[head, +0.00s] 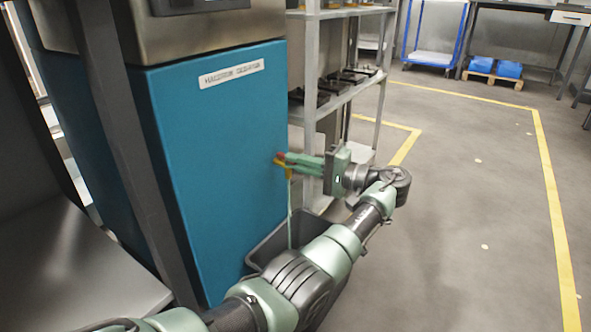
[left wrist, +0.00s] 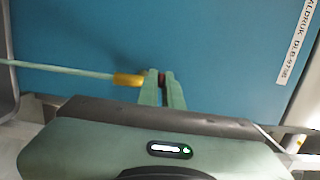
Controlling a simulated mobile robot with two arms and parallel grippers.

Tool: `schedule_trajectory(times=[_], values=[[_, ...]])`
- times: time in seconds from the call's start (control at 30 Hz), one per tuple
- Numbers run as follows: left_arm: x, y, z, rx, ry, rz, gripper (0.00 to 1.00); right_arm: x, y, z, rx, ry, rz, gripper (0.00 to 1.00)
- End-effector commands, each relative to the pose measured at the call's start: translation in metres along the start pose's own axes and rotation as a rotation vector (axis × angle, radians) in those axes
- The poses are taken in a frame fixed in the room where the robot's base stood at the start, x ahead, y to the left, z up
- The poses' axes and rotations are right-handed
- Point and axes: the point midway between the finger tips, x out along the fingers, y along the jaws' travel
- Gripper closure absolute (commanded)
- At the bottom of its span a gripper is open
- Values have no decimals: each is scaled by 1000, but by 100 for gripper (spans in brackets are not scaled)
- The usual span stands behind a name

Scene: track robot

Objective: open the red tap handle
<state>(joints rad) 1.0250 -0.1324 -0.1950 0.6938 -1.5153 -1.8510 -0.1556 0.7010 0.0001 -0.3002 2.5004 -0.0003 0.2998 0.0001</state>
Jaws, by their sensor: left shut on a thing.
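The red tap handle (head: 281,155) is on the side of the blue cabinet (head: 215,150), above a yellow tap (head: 280,163). My left gripper (head: 284,158) reaches in from the right and is shut on the handle. In the left wrist view the fingers (left wrist: 161,82) close around the small red handle (left wrist: 161,77), which is mostly hidden between them. The yellow tap (left wrist: 128,80) shows beside them. A thin pale green stream (head: 290,215) runs from the tap down into a grey bin (head: 268,257). My right gripper is not in view.
A grey metal shelf rack (head: 308,90) stands close behind my left gripper. A steel surface (head: 60,265) is at the lower left. The floor on the right, marked with yellow lines (head: 545,150), is clear. A blue trolley (head: 430,58) stands far back.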

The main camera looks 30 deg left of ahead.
Motion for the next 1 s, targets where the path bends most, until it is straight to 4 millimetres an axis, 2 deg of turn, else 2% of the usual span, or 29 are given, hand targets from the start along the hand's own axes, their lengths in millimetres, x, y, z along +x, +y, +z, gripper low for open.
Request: schedule_trajectory(times=[0.53,0.6,0.63,1.0], values=[[1,1,0,1,-18,2,100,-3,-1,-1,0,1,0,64],[1,1,0,1,-18,1,74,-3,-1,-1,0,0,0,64],[1,1,0,1,-18,2,72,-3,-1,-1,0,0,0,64],[1,3,0,5,-17,4,72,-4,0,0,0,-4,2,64]])
